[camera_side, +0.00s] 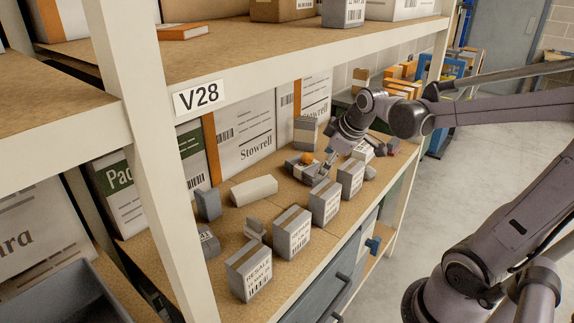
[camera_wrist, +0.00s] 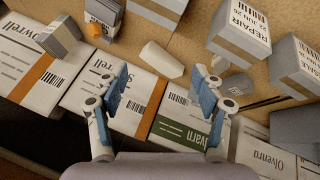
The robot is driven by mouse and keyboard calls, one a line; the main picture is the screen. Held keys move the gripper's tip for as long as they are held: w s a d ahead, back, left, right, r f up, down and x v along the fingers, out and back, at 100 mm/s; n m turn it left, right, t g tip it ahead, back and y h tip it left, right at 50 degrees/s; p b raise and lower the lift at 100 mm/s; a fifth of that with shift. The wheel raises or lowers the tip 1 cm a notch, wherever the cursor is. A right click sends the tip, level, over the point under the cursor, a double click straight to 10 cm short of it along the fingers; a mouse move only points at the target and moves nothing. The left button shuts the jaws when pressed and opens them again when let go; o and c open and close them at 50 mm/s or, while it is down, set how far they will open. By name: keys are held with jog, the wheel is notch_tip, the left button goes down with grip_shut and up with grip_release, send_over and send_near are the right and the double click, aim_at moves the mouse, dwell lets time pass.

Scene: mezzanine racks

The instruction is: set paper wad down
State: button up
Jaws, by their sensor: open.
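My gripper (camera_wrist: 165,90) is open, with its two blue-padded fingers wide apart and nothing between them in the wrist view. In the side view my gripper (camera_side: 326,168) hangs over the right part of the shelf, its fingertips small and partly hidden. A small crumpled-looking grey piece (camera_side: 255,228), possibly the paper wad, lies on the shelf behind the front row of boxes. I cannot tell for sure that it is the wad. A pale, smooth oblong piece (camera_side: 254,190) lies farther back, also seen in the wrist view (camera_wrist: 161,60).
Grey labelled boxes (camera_side: 249,270) stand in a row along the shelf's front edge. Large Stowrell cartons (camera_side: 246,135) line the back. A small orange item (camera_side: 307,158) is near my gripper. A shelf above (camera_side: 290,52) and an upright post (camera_side: 155,160) bound the space.

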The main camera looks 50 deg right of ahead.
jog(key=s+a+f+m+t+y, duration=0.1)
jog(key=s+a, duration=0.6)
jog(key=a, duration=0.7)
jog(key=m+y, duration=0.1)
jog(key=m, duration=0.1)
jog(key=shift+a+f+m, duration=0.2)
jog(key=shift+a+m, duration=0.1)
jog(key=shift+m, duration=0.1)
